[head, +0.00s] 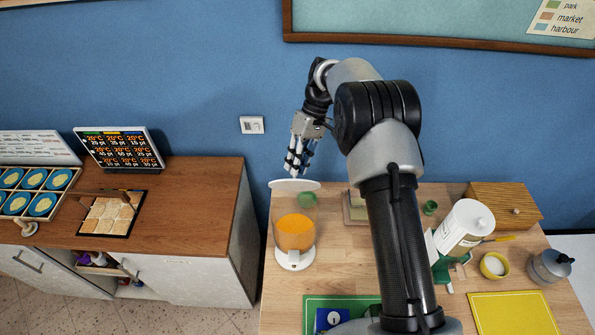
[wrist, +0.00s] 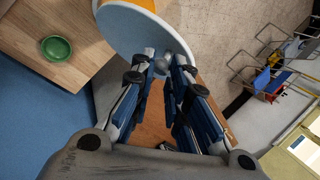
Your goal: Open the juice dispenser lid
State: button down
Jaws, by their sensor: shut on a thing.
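The juice dispenser (head: 294,237) stands at the left end of the wooden table, with orange juice in its clear container and a white base. Its white lid (head: 290,184) shows as a thin disc above the container in the head view; whether it touches the rim is hard to tell. In the wrist view the lid (wrist: 128,32) is a pale disc with a small round knob (wrist: 162,66). My gripper (head: 294,174) is above the lid, its fingertips shut around the knob (wrist: 163,62). Some orange (wrist: 146,4) shows beyond the lid.
A green bowl (head: 307,199) is just behind the dispenser. A wooden-topped counter (head: 195,190) stands left, across a gap. The blue wall is close behind.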

jog(key=shift+w+d+f+p, duration=0.1)
jog(key=shift+w+f, duration=0.2)
jog(key=shift+w, duration=0.25)
jog(key=shift+w+d+f+p, duration=0.15)
jog(key=shift+w+f, duration=0.1)
jog(key=shift+w, duration=0.35)
jog(key=shift+w+f+p, duration=0.1)
jog(key=shift+w+f, duration=0.2)
jog(key=shift+w, duration=0.4)
jog(key=c, duration=1.9)
grip_release()
jog(key=shift+o, duration=1.2)
jog(key=shift+w+a+f, duration=0.25)
jog(key=shift+w, duration=0.1)
notch_tip(320, 180, up, 11)
jog(key=shift+a+f, duration=0.15)
jog(key=shift+f, duration=0.05)
